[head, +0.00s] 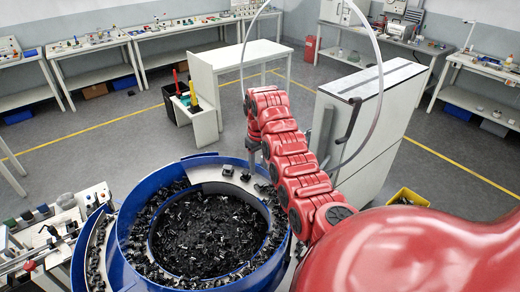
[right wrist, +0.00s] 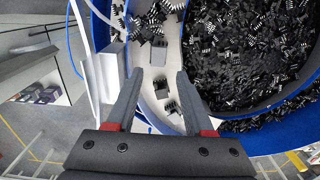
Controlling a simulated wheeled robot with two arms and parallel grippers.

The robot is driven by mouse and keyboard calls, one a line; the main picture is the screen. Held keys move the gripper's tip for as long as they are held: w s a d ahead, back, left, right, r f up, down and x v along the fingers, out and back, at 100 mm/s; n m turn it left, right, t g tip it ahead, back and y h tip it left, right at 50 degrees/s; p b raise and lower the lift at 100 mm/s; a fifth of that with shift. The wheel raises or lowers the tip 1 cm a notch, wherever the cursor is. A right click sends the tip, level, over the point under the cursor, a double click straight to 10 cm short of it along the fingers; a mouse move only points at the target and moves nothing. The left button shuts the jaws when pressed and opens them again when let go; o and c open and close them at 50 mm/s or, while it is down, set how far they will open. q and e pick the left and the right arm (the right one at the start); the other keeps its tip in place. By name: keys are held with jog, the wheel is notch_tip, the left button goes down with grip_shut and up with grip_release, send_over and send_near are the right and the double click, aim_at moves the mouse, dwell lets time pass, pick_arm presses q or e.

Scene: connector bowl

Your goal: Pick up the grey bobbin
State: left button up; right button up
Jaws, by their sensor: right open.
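A small grey piece, which looks like the grey bobbin (right wrist: 158,54), sits on the pale track of the blue feeder bowl in the right wrist view, a little beyond my fingertips and between their lines. Its exact shape is hard to tell. A grey piece on the bowl's far right track in the head view (head: 228,171) may be the same one. My right gripper (right wrist: 158,82) is open and empty above the track. In the head view my right gripper (head: 257,160) hangs over the bowl's far right rim, small and partly hidden by my red arm. My left gripper is out of view.
The blue bowl (head: 125,232) is filled with many black connectors (head: 205,235). A white cabinet (head: 385,105) stands right of my arm. A cluttered bench (head: 40,235) adjoins the bowl's left side.

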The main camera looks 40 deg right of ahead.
aim_at(260, 182)
notch_tip(260, 182, down, 3)
jog(key=shift+f+b, duration=0.1)
jog(key=shift+b, duration=0.75)
jog(key=shift+s+f+p, duration=0.1)
jog(key=shift+f+p, duration=0.25)
jog(key=shift+f, duration=0.05)
notch_tip(260, 182, down, 4)
jog(key=shift+s+d+r+p, duration=0.1)
jog(key=shift+s+r+p, duration=0.1)
jog(key=shift+p, duration=0.4)
jog(key=shift+w+f, duration=0.1)
jog(key=shift+f, duration=0.25)
grip_shut()
